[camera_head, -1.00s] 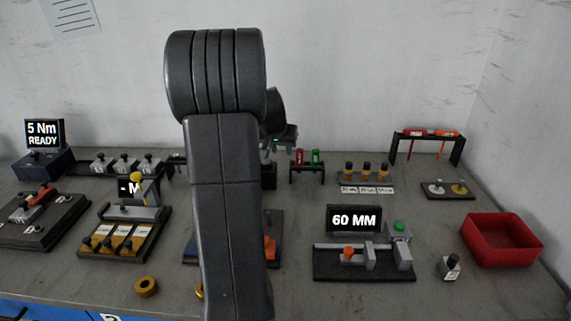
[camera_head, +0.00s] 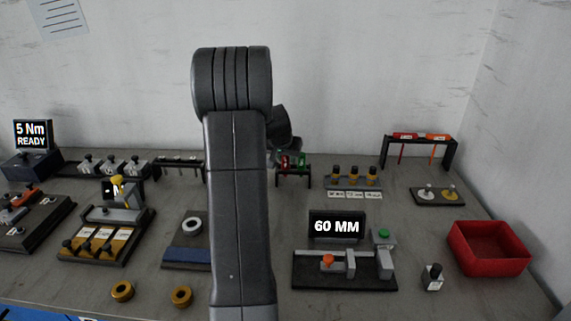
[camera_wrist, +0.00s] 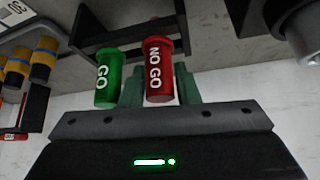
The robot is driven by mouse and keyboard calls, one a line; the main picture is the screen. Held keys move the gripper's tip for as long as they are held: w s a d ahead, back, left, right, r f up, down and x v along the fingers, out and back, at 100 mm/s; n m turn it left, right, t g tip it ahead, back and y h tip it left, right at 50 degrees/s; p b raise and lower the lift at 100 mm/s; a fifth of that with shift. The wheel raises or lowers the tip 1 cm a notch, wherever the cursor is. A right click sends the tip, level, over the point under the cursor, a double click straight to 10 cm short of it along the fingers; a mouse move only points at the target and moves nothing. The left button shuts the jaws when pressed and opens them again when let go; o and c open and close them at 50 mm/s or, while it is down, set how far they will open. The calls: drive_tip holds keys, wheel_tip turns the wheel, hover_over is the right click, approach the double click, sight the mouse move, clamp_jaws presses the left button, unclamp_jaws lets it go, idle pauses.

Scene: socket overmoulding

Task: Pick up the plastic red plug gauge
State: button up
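The red plug gauge marked NO GO (camera_wrist: 159,72) is upright or nearly so in the wrist view, beside the green GO gauge (camera_wrist: 109,80). In the head view the red gauge (camera_head: 284,162) and green gauge (camera_head: 300,161) sit at a small black rack (camera_head: 294,178). My gripper (camera_wrist: 160,90) has its greenish fingers apart, one to each side of the red gauge. A gap shows between the fingers, and I see no firm grip. In the head view my arm hides much of the gripper, just above the rack.
A 60 MM gauge station (camera_head: 345,270) stands in front, with a red bin (camera_head: 487,250) at the right. A rack with yellow-topped pieces (camera_head: 354,182) is right of the gauge rack. Bare table lies between them. The green gauge is close to one finger.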

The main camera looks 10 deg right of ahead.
clamp_jaws()
drive_tip(key=shift+r, duration=0.15)
